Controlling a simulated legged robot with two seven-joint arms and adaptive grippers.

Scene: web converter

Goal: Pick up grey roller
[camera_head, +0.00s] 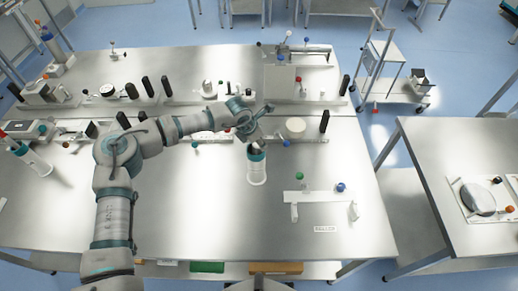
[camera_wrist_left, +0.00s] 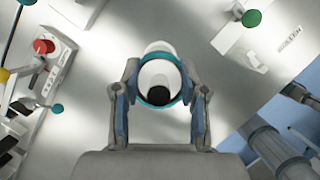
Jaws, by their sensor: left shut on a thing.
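A pale grey-white roller (camera_head: 257,172) with a teal band and a dark centre stands upright near the middle of the front table in the head view. My left gripper (camera_head: 256,143) is above it, at its top end. In the left wrist view, the two fingers of my left gripper (camera_wrist_left: 160,98) are shut on the roller (camera_wrist_left: 158,73), one on each side of its teal band. Whether its lower end touches the table cannot be told.
A white bracket (camera_head: 315,196) with green and blue knobs stands to the right, beside a label (camera_head: 325,229). A similar white cylinder (camera_head: 36,164) is at the far left. The front tabletop (camera_head: 190,225) is clear.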

